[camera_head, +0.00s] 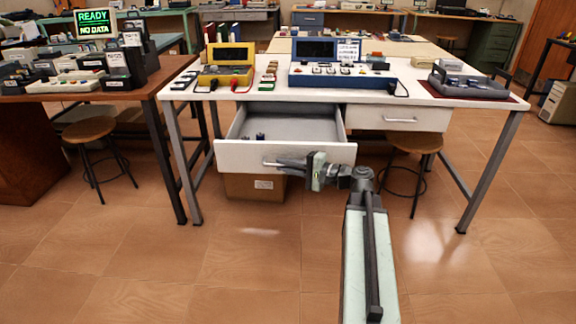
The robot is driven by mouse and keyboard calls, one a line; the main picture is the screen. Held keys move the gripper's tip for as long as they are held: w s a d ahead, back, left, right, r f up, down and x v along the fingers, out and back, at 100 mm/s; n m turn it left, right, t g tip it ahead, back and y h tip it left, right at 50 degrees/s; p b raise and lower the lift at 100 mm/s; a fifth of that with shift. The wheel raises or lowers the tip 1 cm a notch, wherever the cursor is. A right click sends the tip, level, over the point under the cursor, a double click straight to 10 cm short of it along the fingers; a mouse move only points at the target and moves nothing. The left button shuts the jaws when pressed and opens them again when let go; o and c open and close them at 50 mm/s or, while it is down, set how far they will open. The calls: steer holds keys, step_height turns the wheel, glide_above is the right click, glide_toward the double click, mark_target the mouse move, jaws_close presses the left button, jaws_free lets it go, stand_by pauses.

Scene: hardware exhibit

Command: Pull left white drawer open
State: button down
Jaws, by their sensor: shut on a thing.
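The left white drawer (235,153) under the white table (420,97) is pulled out, and its grey inside shows with a few small dark items in it. Its bar handle (268,163) is on the front panel. My gripper (282,162) is at the handle, shut on it, coming from the right across the drawer front. The fingertips are small and partly blend with the handle. The right white drawer (405,118) is closed.
A cardboard box (255,187) stands on the floor under the open drawer. Stools stand at left (90,130) and right (416,142). Table legs (488,175) flank the space. Instruments and a grey tray (468,88) sit on the table. The tiled floor in front is clear.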

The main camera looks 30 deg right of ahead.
steer(key=c, duration=1.5)
jaws_free()
steer(key=shift+a, duration=0.2)
steer(key=shift+d, duration=0.1)
steer(key=v, duration=0.7)
steer(key=shift+s+d+p, duration=0.2)
steer(key=shift+s+p, duration=0.1)
